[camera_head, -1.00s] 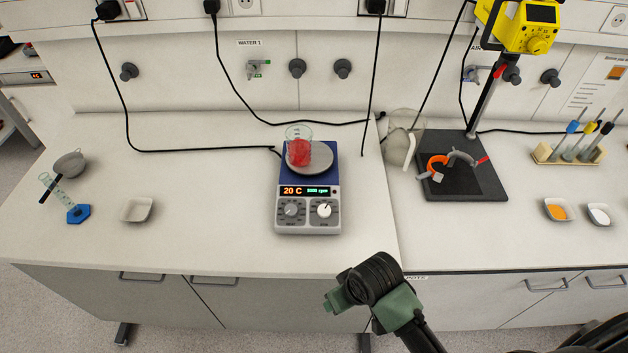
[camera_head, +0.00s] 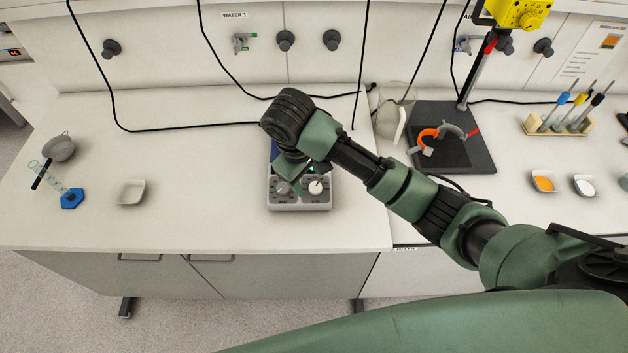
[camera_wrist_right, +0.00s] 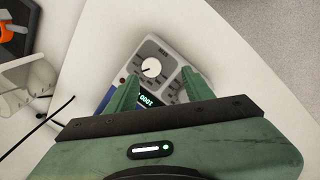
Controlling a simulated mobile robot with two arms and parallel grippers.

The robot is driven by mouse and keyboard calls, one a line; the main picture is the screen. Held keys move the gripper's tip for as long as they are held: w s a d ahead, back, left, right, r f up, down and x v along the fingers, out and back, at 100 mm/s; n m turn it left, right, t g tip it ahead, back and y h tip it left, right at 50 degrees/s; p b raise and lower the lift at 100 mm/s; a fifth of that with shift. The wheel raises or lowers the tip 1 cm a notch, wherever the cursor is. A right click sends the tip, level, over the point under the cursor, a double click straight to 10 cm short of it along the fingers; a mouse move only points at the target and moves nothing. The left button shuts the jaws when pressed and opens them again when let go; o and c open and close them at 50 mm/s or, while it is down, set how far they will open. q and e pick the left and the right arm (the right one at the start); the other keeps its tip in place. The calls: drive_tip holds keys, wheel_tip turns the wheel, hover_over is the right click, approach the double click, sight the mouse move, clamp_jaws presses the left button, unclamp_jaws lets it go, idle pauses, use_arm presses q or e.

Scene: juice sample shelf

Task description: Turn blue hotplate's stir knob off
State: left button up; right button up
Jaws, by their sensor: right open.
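The blue hotplate (camera_head: 300,206) stands on the bench, its grey front panel facing me. In the head view its white stir knob (camera_head: 316,188) shows at the panel's right and a grey knob at the left. My right gripper (camera_head: 290,179) is over the panel, pointing down, open and empty. In the right wrist view the white stir knob (camera_wrist_right: 151,67) lies between and just beyond the open fingertips of the gripper (camera_wrist_right: 159,76); whether they touch it I cannot tell. The green-digit display (camera_wrist_right: 147,100) is between the fingers.
A white dish (camera_head: 131,191), a strainer (camera_head: 59,148) and a blue-based item (camera_head: 72,198) are at the left. A black stand (camera_head: 465,155) holding a clamp is at the right.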

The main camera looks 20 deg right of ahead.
sight(315, 187)
drive_tip(key=shift+w+d+f, duration=0.25)
drive_tip(key=shift+d+f, duration=0.1)
drive_tip(key=shift+f, duration=0.7)
drive_tip(key=shift+w+d+f, duration=0.3)
drive_tip(key=shift+d+f, duration=0.1)
drive_tip(key=shift+f, duration=0.6)
drive_tip(key=shift+w+d+f, duration=0.25)
drive_tip(key=shift+d+f, duration=0.1)
drive_tip(key=shift+f, duration=0.7)
drive_tip(key=shift+h, duration=0.3)
clamp_jaws()
